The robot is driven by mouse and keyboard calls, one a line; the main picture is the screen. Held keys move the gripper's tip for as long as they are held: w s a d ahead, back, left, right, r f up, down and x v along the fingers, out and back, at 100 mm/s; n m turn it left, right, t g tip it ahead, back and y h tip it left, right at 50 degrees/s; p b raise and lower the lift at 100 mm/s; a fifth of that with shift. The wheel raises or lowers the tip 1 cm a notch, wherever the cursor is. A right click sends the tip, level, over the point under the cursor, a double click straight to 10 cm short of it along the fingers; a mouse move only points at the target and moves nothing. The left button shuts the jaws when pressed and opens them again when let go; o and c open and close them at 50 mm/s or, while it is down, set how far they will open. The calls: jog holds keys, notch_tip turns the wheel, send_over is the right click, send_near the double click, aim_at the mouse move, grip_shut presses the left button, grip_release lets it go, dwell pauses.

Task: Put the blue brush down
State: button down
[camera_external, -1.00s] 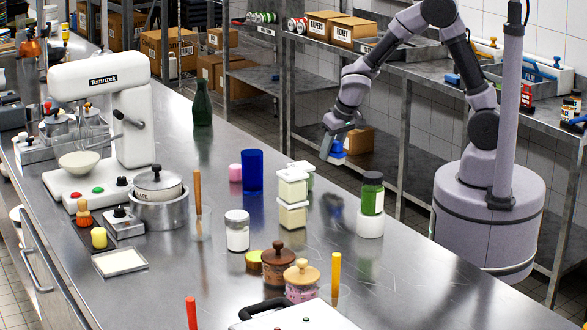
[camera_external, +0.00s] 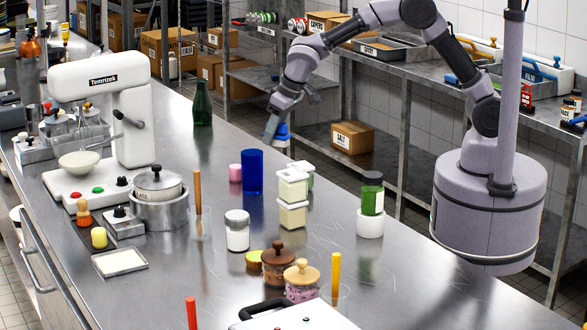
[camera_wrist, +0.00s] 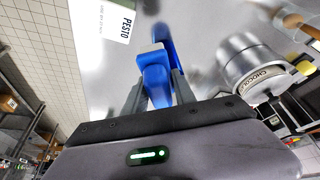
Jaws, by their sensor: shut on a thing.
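The blue brush (camera_wrist: 155,85) is between the two fingers of my gripper (camera_wrist: 157,95) in the wrist view. My gripper is shut on it. In the external view my gripper (camera_external: 272,124) is above the far edge of the steel counter (camera_external: 390,262), with a blue and white part of the brush (camera_external: 282,132) showing at the fingers. The brush is held up, and nothing is seen under it in contact. Its far end is partly hidden in the wrist view.
A blue cup (camera_external: 252,172), stacked white-lidded tubs (camera_external: 292,200) and a green bottle (camera_external: 202,104) stand on the counter near my gripper. Bare counter lies right of the tubs. A shelf (camera_external: 400,72) runs behind.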

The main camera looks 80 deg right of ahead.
aim_at(242, 208)
jog(key=w+a+n+y+p, duration=0.1)
jog(key=w+a+n+p, duration=0.2)
jog(key=a, duration=0.8)
jog(key=f+b, duration=0.1)
jog(key=f, duration=0.3)
jog(key=w+f+b, duration=0.1)
jog(key=f, duration=0.4)
jog(key=f+b, duration=0.1)
jog(key=f, duration=0.4)
jog(key=shift+w+a+f, duration=0.1)
jog(key=shift+w+f, duration=0.05)
jog(key=shift+w, duration=0.05)
jog(key=shift+b, duration=0.35)
jog(key=c, duration=1)
grip_release()
